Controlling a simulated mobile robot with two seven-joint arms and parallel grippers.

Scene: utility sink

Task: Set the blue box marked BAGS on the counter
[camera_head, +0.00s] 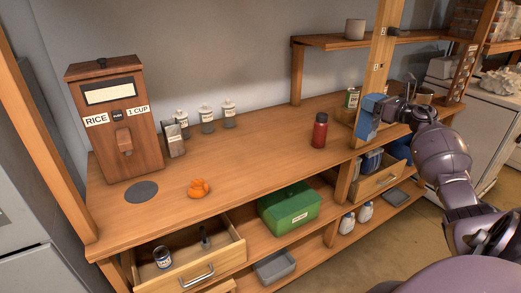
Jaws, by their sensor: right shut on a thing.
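The blue box (366,121) is at the right of the head view, by the wooden post and the front edge of the counter (262,146). My right gripper (388,109) comes in from the right and is shut on the box. The box looks upright; its marking is too small to read. I cannot tell whether its bottom is clear of the counter. My left gripper is not in view.
A red bottle (319,130) stands on the counter left of the box. An upright post (380,55) is close to the box. An open drawer (376,179) holding things lies below. The counter is bare between the orange item (198,188) and the bottle.

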